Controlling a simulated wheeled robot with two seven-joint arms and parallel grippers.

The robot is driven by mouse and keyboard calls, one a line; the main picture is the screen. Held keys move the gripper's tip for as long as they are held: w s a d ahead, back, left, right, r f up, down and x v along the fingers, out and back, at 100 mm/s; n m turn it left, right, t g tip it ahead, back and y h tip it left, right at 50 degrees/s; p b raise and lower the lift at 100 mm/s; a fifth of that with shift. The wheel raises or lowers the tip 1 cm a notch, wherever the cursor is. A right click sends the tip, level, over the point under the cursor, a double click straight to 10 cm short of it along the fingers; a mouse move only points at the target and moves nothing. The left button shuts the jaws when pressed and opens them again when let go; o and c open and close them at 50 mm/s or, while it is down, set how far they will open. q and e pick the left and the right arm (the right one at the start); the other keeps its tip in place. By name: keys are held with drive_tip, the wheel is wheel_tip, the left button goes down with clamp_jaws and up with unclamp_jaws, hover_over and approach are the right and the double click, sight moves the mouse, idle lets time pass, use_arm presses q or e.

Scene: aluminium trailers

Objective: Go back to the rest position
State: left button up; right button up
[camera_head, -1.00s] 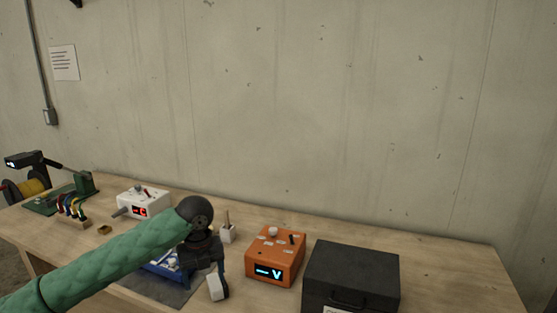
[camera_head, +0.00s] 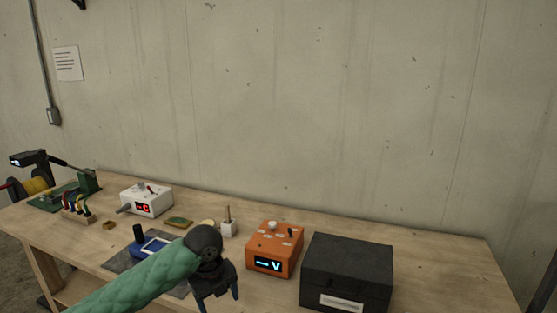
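My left arm, in a green quilted sleeve, comes in from the lower left. Its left gripper (camera_head: 219,299) hangs at the front edge of the workbench (camera_head: 440,262), pointing down. Its two dark fingers are spread apart with nothing visible between them, though the tips are near the bottom of the picture. My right gripper is not in view.
On the bench stand an orange voltage box (camera_head: 274,249), a black case (camera_head: 346,271), a white box with red display (camera_head: 147,200), a white holder (camera_head: 228,229) and a blue device (camera_head: 150,246) on a dark mat (camera_head: 120,262). The bench's right end is clear.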

use_arm(q)
drive_tip(key=s+d+f+n+t+h, duration=0.25)
drive_tip(key=s+d+f+n, duration=0.35)
drive_tip(key=s+f+n, duration=0.55)
drive_tip(key=s+a+f+n+y, duration=0.1)
drive_tip(key=s+a+f+n, duration=0.4)
drive_tip(key=s+n, duration=0.4)
drive_tip(key=s+a+f+n+y, duration=0.25)
drive_tip(key=s+a+n, duration=0.4)
drive_tip(key=s, duration=0.45)
drive_tip(key=s+d+f+x, duration=0.1)
drive_tip(key=s+x, duration=0.1)
drive_tip(key=x, duration=1.1)
drive_tip(key=s+x, duration=0.3)
drive_tip(key=x, duration=0.9)
drive_tip(key=s+f, duration=0.3)
drive_tip(key=f, duration=0.9)
drive_tip(key=s+f+g, duration=0.1)
drive_tip(key=s+f, duration=0.3)
drive_tip(key=f, duration=0.8)
drive_tip(key=shift+s+d+h, duration=0.3)
drive_tip(key=shift+s+d, duration=0.05)
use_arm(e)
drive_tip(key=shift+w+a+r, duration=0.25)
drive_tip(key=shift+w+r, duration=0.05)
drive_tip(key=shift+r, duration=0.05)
